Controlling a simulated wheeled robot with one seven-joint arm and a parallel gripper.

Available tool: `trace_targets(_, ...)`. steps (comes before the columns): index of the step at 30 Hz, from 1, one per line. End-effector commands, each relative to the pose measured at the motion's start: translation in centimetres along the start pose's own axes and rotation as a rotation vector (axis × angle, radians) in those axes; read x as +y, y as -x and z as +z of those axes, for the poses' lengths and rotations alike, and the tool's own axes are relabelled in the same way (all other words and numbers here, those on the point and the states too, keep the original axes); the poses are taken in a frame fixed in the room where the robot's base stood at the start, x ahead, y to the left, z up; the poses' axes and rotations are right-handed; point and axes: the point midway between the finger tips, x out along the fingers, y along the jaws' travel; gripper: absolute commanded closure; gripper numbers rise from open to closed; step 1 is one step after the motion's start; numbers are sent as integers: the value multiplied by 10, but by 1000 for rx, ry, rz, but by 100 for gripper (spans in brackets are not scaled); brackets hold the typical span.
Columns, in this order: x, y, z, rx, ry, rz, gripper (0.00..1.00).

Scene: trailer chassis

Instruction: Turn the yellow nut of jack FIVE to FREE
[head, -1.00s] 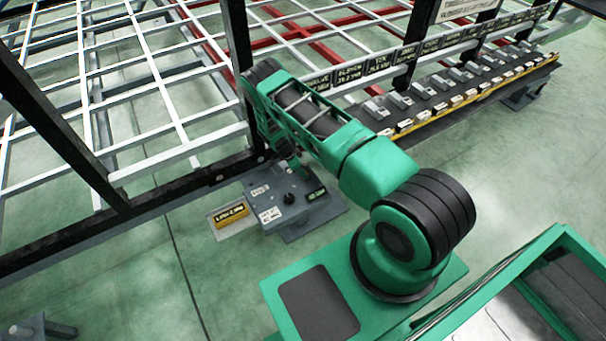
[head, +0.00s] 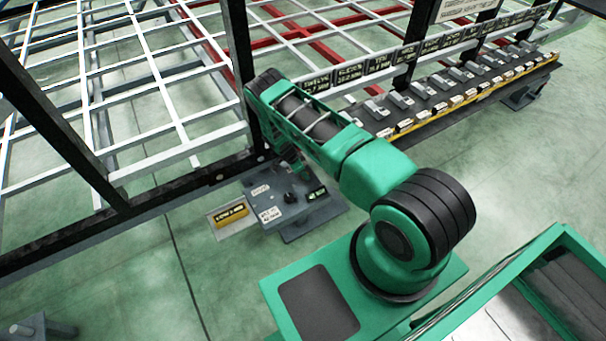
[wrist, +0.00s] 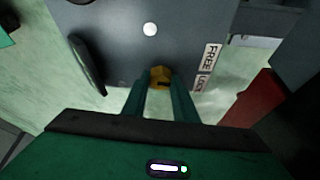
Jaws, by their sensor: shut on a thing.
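The yellow nut (wrist: 159,73) sits at the near edge of a grey jack plate (wrist: 140,40) in the wrist view. My gripper (wrist: 160,88) is shut on the nut, with one green finger on each side of it. A FREE label (wrist: 211,57) and a LOCK label (wrist: 202,83) are on the plate to the right of the nut. In the head view the grey jack station (head: 262,192) stands below my forearm. The nut is hidden there, and I cannot read which jack number this is.
A long bench (head: 470,90) with several small blocks and labels is at the upper right.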

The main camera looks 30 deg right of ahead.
Motion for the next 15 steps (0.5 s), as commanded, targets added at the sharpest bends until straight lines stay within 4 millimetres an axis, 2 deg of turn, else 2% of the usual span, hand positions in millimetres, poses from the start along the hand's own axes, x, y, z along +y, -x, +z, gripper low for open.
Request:
trace_targets(8,0,1,-1,1,73,-33,97)
trace_targets(15,1,1,-2,1,236,-101,97)
